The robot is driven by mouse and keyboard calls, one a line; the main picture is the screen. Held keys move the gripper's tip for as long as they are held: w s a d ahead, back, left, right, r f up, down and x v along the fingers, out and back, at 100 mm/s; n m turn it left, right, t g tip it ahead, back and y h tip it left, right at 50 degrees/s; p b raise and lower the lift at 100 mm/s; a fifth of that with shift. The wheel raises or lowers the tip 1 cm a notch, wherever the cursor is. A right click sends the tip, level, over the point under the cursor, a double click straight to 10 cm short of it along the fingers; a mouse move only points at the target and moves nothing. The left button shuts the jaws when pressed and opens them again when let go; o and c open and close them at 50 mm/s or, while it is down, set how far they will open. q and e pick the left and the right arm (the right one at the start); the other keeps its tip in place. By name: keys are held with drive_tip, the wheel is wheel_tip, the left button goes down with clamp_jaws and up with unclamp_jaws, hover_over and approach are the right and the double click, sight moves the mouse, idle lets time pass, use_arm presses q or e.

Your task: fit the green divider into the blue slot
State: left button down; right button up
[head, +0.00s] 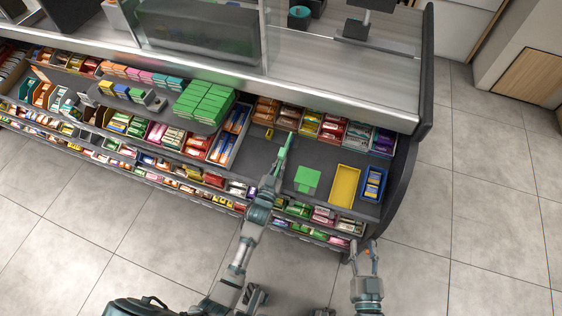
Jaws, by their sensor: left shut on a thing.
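The green divider (285,149) is a thin upright piece seen nearly edge-on. My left gripper (273,178) is shut on its near end and holds it over the dark shelf. Whether the divider touches the shelf, I cannot tell. A blue-rimmed tray (364,194) with small packs in it stands at the right end of the shelf, well to the right of the divider. No other clear blue slot shows. My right gripper (366,244) is open and empty, in front of the counter's right end, below the blue tray in the picture.
A flat green square (307,180) and an empty yellow tray (344,186) lie between divider and blue tray. Candy boxes (331,127) line the shelf's back. Stacked green packs (205,101) stand to the left. A dark side panel (408,165) closes the right end.

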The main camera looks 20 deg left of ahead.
use_arm(q)
drive_tip(key=shift+r, duration=0.1)
use_arm(e)
drive_tip(key=shift+r, duration=0.3)
use_arm(q)
drive_tip(key=shift+w+f, duration=0.1)
drive_tip(key=shift+f, duration=0.25)
idle(0.7)
drive_tip(key=shift+p, duration=0.4)
use_arm(e)
drive_tip(key=shift+r, duration=0.25)
idle(0.5)
use_arm(q)
drive_tip(key=c, duration=1.5)
unclamp_jaws()
drive_tip(key=shift+s+r+p, duration=0.2)
drive_tip(key=shift+r+p, duration=0.8)
drive_tip(key=shift+r, duration=0.1)
use_arm(e)
wheel_tip(320, 180, up, 3)
drive_tip(key=shift+f+t, duration=0.1)
drive_tip(key=shift+t, duration=0.2)
